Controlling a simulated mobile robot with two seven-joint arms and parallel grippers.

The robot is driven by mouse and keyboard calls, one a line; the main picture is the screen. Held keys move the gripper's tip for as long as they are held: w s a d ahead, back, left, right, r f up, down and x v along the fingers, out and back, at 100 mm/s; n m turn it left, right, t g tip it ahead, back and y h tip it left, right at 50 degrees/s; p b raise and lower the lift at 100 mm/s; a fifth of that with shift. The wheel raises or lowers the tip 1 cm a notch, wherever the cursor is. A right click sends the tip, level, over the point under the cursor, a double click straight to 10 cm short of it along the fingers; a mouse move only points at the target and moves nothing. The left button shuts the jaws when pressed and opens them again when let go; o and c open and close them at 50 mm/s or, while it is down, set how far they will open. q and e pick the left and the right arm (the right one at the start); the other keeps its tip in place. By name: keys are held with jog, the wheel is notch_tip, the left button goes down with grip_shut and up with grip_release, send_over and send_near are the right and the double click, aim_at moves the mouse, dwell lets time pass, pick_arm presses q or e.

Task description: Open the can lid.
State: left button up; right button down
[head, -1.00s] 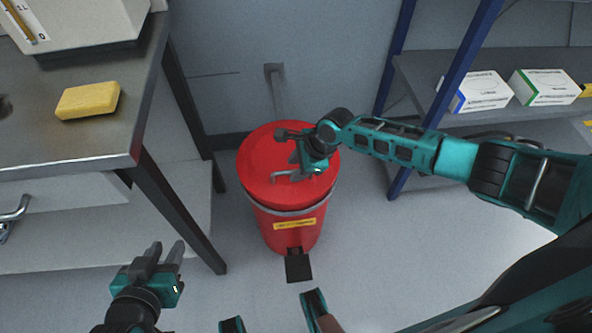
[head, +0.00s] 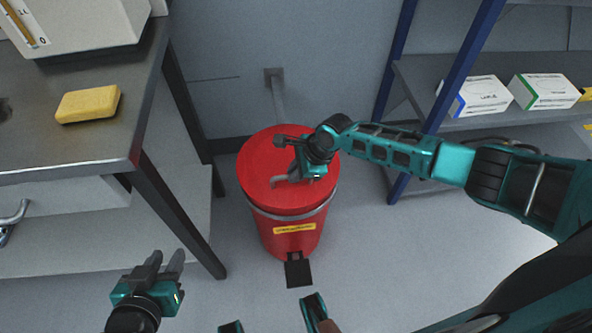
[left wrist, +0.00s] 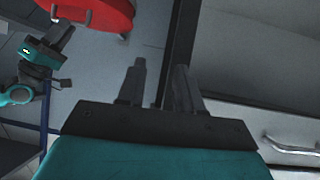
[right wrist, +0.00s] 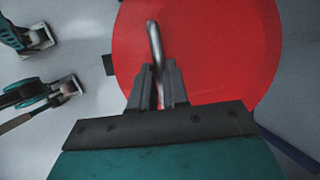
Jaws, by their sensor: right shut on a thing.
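A red can (head: 270,233) with a yellow label and a black foot pedal (head: 298,271) stands upright on the floor. Its round red lid (head: 260,160) lies over the top; I cannot tell whether there is a gap under its rim. A bent metal handle (right wrist: 154,36) rises from the lid. My right gripper (head: 292,177) is over the lid, shut on the handle, as the right wrist view (right wrist: 159,78) shows. My left gripper (head: 168,259) is empty, its fingers apart, low and left of the can. It also shows in the left wrist view (left wrist: 158,78).
A metal bench (head: 100,150) with a yellow sponge (head: 88,104) stands on the left. A shelf rack with blue posts (head: 463,65) holds white boxes (head: 478,95) on the right. A wall bracket (head: 274,78) is behind the can.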

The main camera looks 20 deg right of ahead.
pick_arm(q)
jog(key=shift+r, duration=0.1)
